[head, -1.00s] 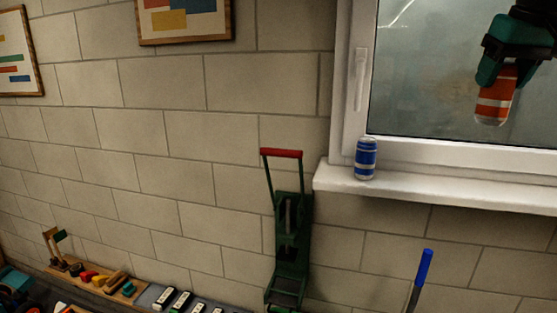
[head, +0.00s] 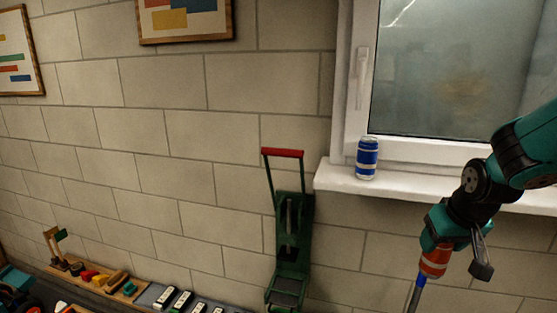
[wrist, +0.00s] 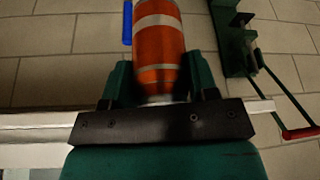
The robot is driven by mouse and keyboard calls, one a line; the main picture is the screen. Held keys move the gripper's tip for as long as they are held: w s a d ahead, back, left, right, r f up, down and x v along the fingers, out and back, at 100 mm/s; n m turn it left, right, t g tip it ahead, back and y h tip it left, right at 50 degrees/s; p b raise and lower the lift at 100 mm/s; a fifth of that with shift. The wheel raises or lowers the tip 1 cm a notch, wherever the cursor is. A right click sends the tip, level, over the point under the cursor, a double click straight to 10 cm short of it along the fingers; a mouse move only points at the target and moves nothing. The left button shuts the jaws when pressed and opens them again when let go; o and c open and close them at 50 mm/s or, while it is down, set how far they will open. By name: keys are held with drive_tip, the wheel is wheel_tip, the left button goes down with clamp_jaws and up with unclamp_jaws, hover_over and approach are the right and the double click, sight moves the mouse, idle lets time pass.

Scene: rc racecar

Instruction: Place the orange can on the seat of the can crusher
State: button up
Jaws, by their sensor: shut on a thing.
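The orange can (head: 434,262) with pale bands is held in my gripper (head: 436,245), below the window sill at the right of the head view. In the wrist view the orange can (wrist: 159,45) sits between the two green fingers of my gripper (wrist: 156,78), which is shut on it. The green can crusher (head: 290,250) with a red handle stands against the wall, left of my gripper and apart from it. Its dark seat (head: 285,299) is low on its frame and looks empty. Part of the can crusher (wrist: 236,40) shows at the right of the wrist view.
A blue can (head: 367,158) stands on the white window sill (head: 340,183). A blue-topped upright rod (head: 418,287) is just below the held can. The wall between my gripper and the crusher is clear.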

drive_tip(key=s+a+f+b, duration=0.1)
drive_tip(key=s+f+b, duration=0.1)
drive_tip(key=f, duration=0.8)
drive_tip(key=s+a+f+b, duration=0.1)
drive_tip(key=f+b, duration=0.3)
drive_tip(key=f, duration=0.7)
drive_tip(key=s+a+f+b, duration=0.1)
drive_tip(key=s+f+b, duration=0.1)
drive_tip(key=f, duration=0.8)
drive_tip(key=shift+s+f+b, duration=0.3)
drive_tip(key=shift+s+b, duration=0.1)
drive_tip(key=shift+b, duration=0.4)
